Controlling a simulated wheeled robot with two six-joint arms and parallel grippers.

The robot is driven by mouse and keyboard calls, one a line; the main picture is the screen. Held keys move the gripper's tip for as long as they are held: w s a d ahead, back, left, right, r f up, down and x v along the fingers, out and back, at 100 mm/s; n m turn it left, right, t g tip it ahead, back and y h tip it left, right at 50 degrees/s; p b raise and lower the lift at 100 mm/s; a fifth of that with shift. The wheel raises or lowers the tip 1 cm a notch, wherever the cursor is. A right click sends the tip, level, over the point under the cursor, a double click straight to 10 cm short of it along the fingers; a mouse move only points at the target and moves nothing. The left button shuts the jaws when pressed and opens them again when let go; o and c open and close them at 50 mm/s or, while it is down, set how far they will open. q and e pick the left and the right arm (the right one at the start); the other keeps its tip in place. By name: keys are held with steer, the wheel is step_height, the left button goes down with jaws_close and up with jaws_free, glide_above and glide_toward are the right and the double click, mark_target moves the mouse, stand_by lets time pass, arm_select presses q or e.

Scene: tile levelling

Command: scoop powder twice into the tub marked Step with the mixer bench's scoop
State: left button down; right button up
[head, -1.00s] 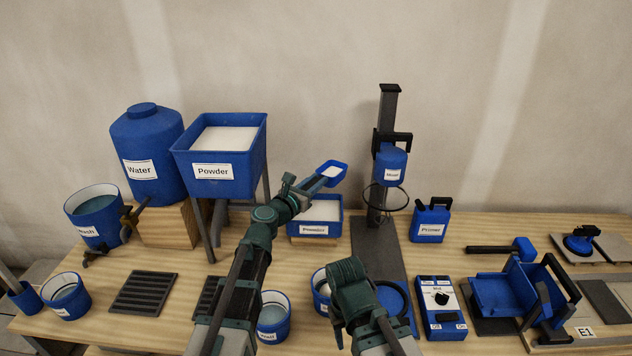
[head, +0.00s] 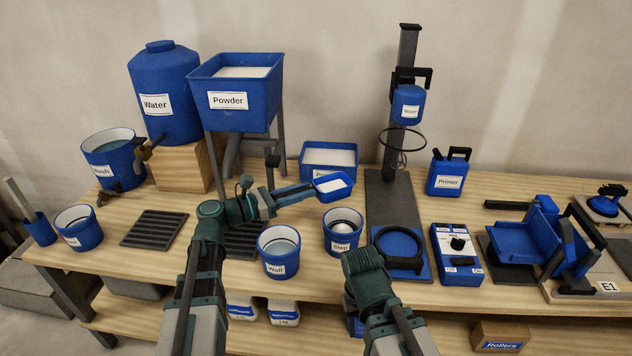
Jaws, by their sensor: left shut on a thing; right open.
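My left gripper (head: 275,196) is shut on the handle of the blue scoop (head: 347,191). The scoop's bowl holds white powder and is above and slightly left of the Step tub (head: 341,244), apart from it. The tub is blue, stands upright on the bench and has white material inside. The powder tray (head: 345,174) is behind the scoop, its label partly hidden. The Powder hopper (head: 245,115) stands at back left. My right gripper (head: 362,265) is empty, low in front of the bench; its fingertips are hidden.
The Wall tub (head: 279,262) stands just left of the Step tub. A mixer stand (head: 384,185) with a wire ring rises behind right, above a round holder (head: 402,280). A control box (head: 456,266) and Primer can (head: 449,178) are further right.

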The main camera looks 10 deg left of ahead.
mark_target(328, 178)
arm_select(q)
steer(key=shift+s+a+f+m+g+h, duration=0.1)
steer(key=shift+s+a+m+g+h, duration=0.1)
steer(key=shift+s, duration=0.2)
steer(key=shift+s+a+f+m+g+h, duration=0.1)
steer(key=shift+s+a+g, duration=0.1)
steer(key=shift+s, duration=0.2)
steer(key=shift+w+d+f+g+y+p, duration=0.15)
steer(key=shift+d+f+g+y+p, duration=0.05)
steer(key=shift+f+y+p, duration=0.25)
steer(key=shift+w+d+f+g+y+p, duration=0.1)
steer(key=shift+d+f+g+y+p, duration=0.1)
steer(key=shift+f+y+p, duration=0.2)
steer(key=w+d+r+g+y+p, duration=0.1)
steer(key=d+y+p, duration=0.1)
steer(key=p, duration=0.4)
steer(key=w+d+r+g+y+p, duration=0.1)
steer(key=d+r+y+p, duration=0.1)
steer(key=p, duration=0.4)
steer(key=w+d+r+g+y+p, duration=0.1)
steer(key=d+g+y+p, duration=0.1)
steer(key=p, duration=0.4)
steer(key=shift+w+d+r+y, duration=0.15)
steer(key=shift+w+r+y, duration=0.25)
steer(key=shift+y, duration=0.15)
steer(key=shift+w+d+r+g+y+p, duration=0.15)
steer(key=shift+w+d+g+y+p, duration=0.15)
steer(key=shift+d+g+y+p, duration=0.55)
